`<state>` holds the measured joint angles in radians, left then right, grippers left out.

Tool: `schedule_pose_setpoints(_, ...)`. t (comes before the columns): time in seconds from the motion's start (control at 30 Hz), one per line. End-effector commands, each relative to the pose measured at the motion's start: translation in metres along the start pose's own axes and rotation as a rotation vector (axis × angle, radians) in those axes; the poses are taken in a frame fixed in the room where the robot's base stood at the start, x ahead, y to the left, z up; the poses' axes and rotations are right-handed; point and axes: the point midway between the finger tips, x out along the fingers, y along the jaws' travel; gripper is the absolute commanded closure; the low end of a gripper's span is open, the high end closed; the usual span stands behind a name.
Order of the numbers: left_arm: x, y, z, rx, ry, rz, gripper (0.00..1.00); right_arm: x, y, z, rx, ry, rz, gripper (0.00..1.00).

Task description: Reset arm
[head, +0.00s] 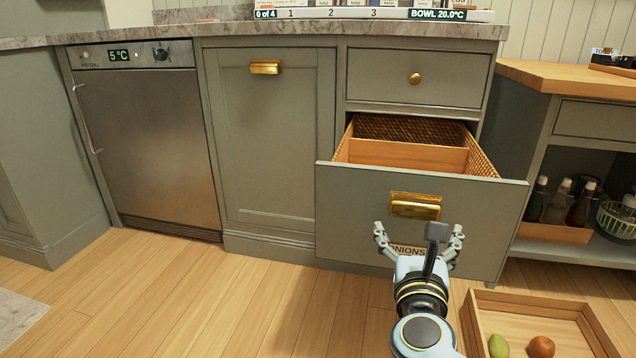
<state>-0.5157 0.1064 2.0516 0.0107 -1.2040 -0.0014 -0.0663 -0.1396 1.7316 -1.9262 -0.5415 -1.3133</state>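My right gripper (418,231) is in the head view, in front of the pulled-out lower drawer (345,215). Its fingers are spread wide and nothing is between them. It is just below the drawer's brass handle (415,206) and partly covers a label ending in "NIONS". I cannot tell whether it touches the drawer front. My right arm rises from the bottom edge, right of centre. My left gripper is not in view.
The open drawer has a woven lining and a wooden divider. A wooden crate (473,325) with a green item (498,346) and a brown-orange one (540,347) sits at bottom right. A shelf with bottles (557,200) stands at right.

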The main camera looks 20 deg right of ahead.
Motion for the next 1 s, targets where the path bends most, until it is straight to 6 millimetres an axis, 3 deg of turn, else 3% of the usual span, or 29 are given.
schedule_pose_setpoints(0.17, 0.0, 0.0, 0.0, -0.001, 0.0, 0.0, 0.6, -0.011, -0.01, -0.014, -0.027, 0.025, 0.003, 0.0)
schedule_pose_setpoints(0.27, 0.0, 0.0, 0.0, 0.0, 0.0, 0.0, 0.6, -0.031, -0.037, -0.036, -0.033, 0.081, -0.003, 0.0)
schedule_pose_setpoints(0.37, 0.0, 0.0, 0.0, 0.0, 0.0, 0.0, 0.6, -0.055, -0.083, -0.063, 0.163, 0.19, -0.096, 0.0)
schedule_pose_setpoints(0.5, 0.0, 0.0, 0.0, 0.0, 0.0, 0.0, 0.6, -0.095, -0.14, -0.103, 0.602, 0.35, -0.325, 0.0)
schedule_pose_setpoints(0.6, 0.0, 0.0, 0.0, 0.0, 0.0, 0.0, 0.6, -0.132, -0.168, -0.133, 0.944, 0.455, -0.548, 0.0)
schedule_pose_setpoints(0.77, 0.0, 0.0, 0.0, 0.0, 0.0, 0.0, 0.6, -0.189, -0.179, -0.167, 1.375, 0.569, -0.912, 0.0)
schedule_pose_setpoints(1.0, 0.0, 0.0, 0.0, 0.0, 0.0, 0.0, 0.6, -0.248, -0.155, -0.185, 1.776, 0.637, -1.39, 0.0)
